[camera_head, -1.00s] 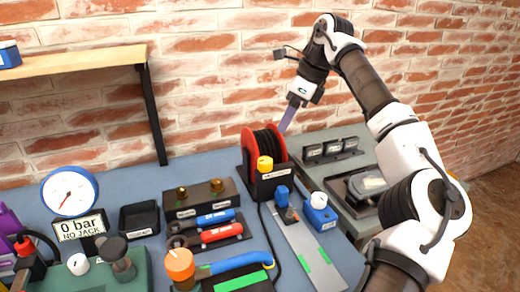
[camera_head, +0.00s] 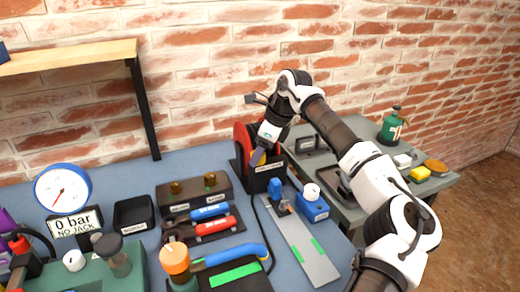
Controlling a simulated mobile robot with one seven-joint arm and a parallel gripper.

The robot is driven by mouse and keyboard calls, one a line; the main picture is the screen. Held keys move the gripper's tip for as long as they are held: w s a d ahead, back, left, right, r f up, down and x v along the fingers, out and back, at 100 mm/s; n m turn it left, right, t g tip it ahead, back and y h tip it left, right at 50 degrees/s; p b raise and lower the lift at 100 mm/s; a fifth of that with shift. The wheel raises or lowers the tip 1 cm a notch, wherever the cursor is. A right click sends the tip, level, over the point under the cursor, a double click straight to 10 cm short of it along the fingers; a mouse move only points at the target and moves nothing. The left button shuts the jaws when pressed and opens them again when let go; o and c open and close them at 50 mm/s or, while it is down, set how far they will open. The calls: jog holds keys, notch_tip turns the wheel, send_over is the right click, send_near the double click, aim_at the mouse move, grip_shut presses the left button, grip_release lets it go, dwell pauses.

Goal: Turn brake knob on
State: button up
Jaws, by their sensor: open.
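A red and black hose reel (camera_head: 240,141) stands toward the back of the blue bench, with a labelled black box (camera_head: 267,176) at its front. The yellow knob on top of this box is mostly hidden by my gripper (camera_head: 258,158). My gripper points down over the box, close above or around the knob; I cannot tell whether it touches. The small labels are too blurred to read, so I cannot confirm which knob is the brake knob.
A blue box with a white knob (camera_head: 312,190) and a metal plate (camera_head: 310,250) lie right of the reel's front. An orange-capped knob (camera_head: 175,258), red and blue tools (camera_head: 210,222) and a gauge (camera_head: 63,189) reading 0 bar are further left. A brick wall (camera_head: 200,80) stands behind.

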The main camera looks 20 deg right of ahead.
jog(key=shift+c, duration=0.2)
jog(key=c, duration=0.9)
jog(key=shift+f+b, duration=0.1)
jog(key=shift+b, duration=0.25)
jog(key=shift+c, duration=0.2)
jog(key=shift+m, duration=0.7)
jog(key=o, duration=1)
jog(key=v, duration=0.9)
jog(key=b+v, duration=0.1)
jog(key=v, duration=0.4)
jog(key=shift+s+a, duration=0.2)
jog(key=shift+a, duration=0.1)
